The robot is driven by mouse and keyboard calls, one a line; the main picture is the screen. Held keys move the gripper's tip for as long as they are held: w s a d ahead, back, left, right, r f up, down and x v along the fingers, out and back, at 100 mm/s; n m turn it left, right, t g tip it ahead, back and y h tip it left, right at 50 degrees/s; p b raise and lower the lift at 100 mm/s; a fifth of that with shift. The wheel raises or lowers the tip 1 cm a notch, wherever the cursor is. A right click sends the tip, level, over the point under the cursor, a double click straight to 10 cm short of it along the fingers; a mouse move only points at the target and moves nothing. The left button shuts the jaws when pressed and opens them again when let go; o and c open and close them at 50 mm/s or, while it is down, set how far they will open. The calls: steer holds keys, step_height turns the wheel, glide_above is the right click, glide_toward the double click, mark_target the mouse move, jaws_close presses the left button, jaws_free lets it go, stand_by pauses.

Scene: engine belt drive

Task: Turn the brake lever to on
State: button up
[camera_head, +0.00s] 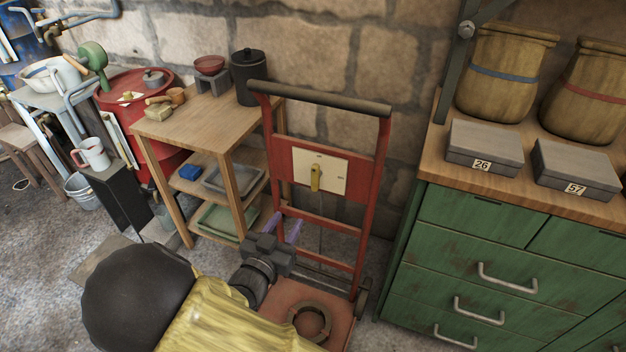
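The brake lever (315,178) is a small yellow handle on a cream panel (333,172). It hangs roughly straight down from its pivot. Small dark marks on the panel are too small to read. The panel is fixed to the upright frame of a red hand truck (375,183). My gripper (287,221) is below and slightly left of the lever, in front of the truck's lower frame. Its two purple fingers are apart, with nothing seen between them. It does not appear to touch the lever.
A wooden shelf table (190,125) with pots stands left of the truck. A green drawer cabinet (490,235) stands close on the right, with grey boxes and barrels on top. A stone wall (330,50) is behind. The truck's base plate (283,293) carries a ring.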

mark_target(314, 178)
steer(key=b+x, duration=0.2)
steer(key=x, duration=1.4)
steer(key=shift+w+d+f, duration=0.1)
steer(key=shift+w, duration=0.2)
jaws_close()
